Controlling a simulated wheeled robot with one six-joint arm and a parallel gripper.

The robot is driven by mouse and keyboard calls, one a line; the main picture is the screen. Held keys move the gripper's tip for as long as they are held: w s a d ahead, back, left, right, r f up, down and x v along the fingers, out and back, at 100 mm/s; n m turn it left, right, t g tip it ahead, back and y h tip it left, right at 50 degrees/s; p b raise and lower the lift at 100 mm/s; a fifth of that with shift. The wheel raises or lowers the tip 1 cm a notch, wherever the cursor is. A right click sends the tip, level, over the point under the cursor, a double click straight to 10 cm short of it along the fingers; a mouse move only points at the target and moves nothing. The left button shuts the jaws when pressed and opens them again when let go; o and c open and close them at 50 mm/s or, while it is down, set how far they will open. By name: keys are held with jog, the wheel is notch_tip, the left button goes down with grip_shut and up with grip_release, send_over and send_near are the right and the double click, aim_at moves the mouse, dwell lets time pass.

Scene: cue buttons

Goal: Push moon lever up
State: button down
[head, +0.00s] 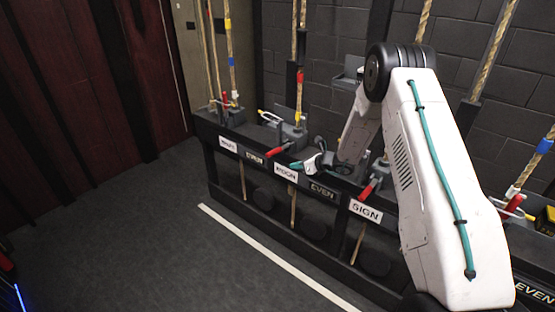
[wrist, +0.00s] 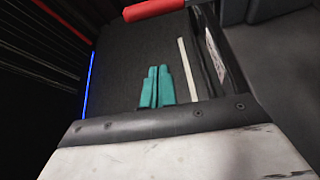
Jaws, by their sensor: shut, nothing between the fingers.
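The moon label (head: 286,172) is a white plate on the front of the black rail, and its lettering is small and partly unclear. Just above it, a lever with a red handle (head: 280,149) sticks out toward the front and slants down to the left. My gripper (head: 296,165), with teal fingertips, is beside and slightly below this handle, in front of the rail. In the wrist view my teal fingers (wrist: 157,88) are together and empty. A red handle (wrist: 152,10) crosses the top edge there, beyond the fingertips with a visible gap.
Another red lever (head: 368,190) is above the SIGN label (head: 366,210), partly near my arm. A red lever (head: 225,98) stands upright at the far left. Ropes rise behind the rail. The dark floor (head: 130,230) with a white line (head: 260,250) is clear.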

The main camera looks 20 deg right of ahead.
aim_at(279, 150)
jog(key=shift+a, duration=0.1)
jog(key=x, duration=1)
jog(key=shift+w+r, duration=0.25)
jog(key=shift+r, duration=0.75)
jog(key=shift+w+r, duration=0.2)
jog(key=shift+r, duration=0.8)
jog(key=shift+d, duration=0.2)
